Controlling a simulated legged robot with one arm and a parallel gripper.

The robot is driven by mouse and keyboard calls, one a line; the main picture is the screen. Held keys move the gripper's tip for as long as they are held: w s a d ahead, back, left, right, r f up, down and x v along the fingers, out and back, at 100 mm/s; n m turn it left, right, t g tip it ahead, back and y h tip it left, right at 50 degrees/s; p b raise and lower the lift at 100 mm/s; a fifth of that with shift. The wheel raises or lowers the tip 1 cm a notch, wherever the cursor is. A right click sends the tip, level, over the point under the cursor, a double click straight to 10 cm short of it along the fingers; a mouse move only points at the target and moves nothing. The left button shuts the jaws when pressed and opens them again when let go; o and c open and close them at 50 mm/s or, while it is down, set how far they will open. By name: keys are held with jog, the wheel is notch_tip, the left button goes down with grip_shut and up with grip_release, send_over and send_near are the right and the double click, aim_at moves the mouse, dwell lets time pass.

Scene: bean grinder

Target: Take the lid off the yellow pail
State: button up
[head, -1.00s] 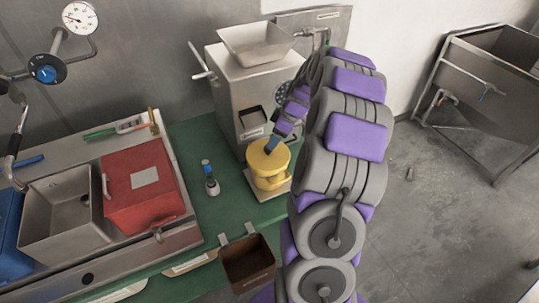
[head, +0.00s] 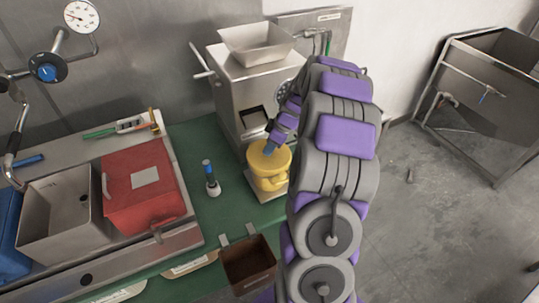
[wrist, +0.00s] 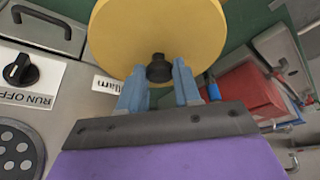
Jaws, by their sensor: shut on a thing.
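The yellow pail (head: 270,184) stands upright in front of the steel grinder in the head view. Its round yellow lid (head: 265,161) is over the pail's top; I cannot tell whether a gap lies between them. My gripper (head: 272,144) comes down onto the lid from above. In the wrist view, my gripper's blue fingers (wrist: 160,84) are shut on the dark knob (wrist: 159,68) of the yellow lid (wrist: 150,28). The pail's body is hidden behind the lid there.
The steel grinder (head: 237,85) stands just behind the pail. A small bottle (head: 211,180) is left of it on the green counter (head: 205,215). A brown bin (head: 248,265) hangs at the front edge. A red box (head: 140,190) sits farther left.

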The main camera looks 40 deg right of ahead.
jog(key=shift+a, duration=0.1)
jog(key=c, duration=0.3)
jog(key=shift+c, duration=0.2)
